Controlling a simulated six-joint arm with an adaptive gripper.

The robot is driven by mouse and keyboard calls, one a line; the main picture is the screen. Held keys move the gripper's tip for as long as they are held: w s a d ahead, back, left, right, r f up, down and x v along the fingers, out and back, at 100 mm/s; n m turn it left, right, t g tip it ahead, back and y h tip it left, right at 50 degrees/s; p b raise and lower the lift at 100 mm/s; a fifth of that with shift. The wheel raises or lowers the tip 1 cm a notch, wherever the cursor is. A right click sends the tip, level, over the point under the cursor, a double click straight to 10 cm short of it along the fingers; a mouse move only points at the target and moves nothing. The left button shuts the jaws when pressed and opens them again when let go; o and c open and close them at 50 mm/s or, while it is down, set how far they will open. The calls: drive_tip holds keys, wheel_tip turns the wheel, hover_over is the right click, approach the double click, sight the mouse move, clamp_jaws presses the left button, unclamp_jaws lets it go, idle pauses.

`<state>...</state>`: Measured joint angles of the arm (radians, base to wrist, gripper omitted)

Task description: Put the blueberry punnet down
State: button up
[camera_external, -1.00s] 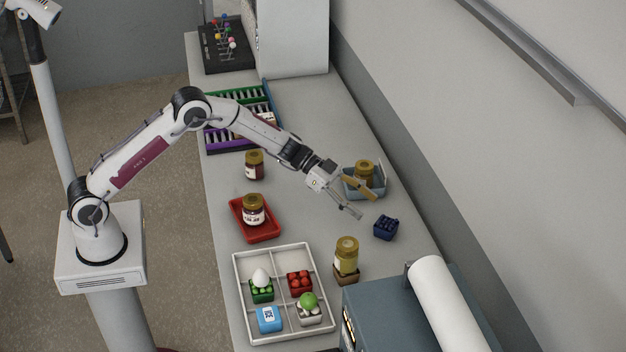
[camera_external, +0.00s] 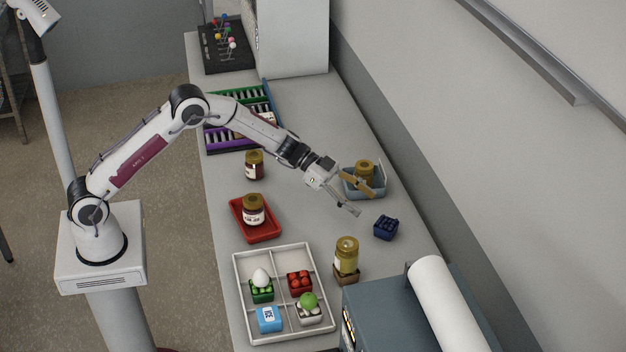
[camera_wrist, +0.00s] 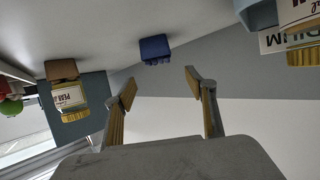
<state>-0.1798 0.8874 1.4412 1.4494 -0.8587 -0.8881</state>
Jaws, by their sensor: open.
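The blueberry punnet (camera_external: 385,228), a small dark blue box, sits on the bench near its wall-side edge. It also shows in the wrist view (camera_wrist: 154,49), beyond the fingertips and apart from them. My gripper (camera_external: 364,195) is open and empty, up and left of the punnet in the external view. Its two yellow-padded fingers spread wide in the wrist view (camera_wrist: 161,80), with nothing between them.
A grey-blue bin (camera_external: 378,191) with a gold-lidded jar stands behind my gripper. Another jar (camera_external: 346,257) stands on a brown box near the punnet. A red tray (camera_external: 236,207) holds a jar. A white divided tray (camera_external: 237,262) holds several small items.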

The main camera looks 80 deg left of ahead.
drive_tip(key=s+a+r+n+t+y, duration=0.1)
drive_tip(key=a+r+n+t+y, duration=0.15)
drive_tip(key=r, duration=0.55)
drive_tip(key=s+a+r+n+t+y, duration=0.1)
drive_tip(key=a+r+y, duration=0.25)
drive_tip(key=r, duration=0.35)
drive_tip(key=s+a+r+n+y, duration=0.1)
drive_tip(key=s+a+r+y, duration=0.1)
drive_tip(key=s+a+r, duration=0.3)
drive_tip(key=s+a+r+n+y, duration=0.1)
drive_tip(key=s+r+n+y, duration=0.15)
drive_tip(key=s, duration=0.45)
drive_tip(key=s+n+g+y, duration=0.2)
drive_tip(key=s+g, duration=0.2)
drive_tip(key=s, duration=1.4)
drive_tip(key=s+d+f+g+h, duration=0.1)
drive_tip(key=s+d+f, duration=0.1)
drive_tip(key=s, duration=0.5)
drive_tip(key=s+d+f+g+h, duration=0.1)
drive_tip(key=s+f, duration=0.2)
drive_tip(key=s, duration=0.5)
drive_tip(key=s+d+f+g+h, duration=0.1)
drive_tip(key=s+d+f, duration=0.1)
drive_tip(key=s, duration=0.5)
drive_tip(key=shift+s+d+f+g, duration=0.2)
drive_tip(key=shift+d+f+g, duration=0.15)
drive_tip(key=shift+f, duration=0.25)
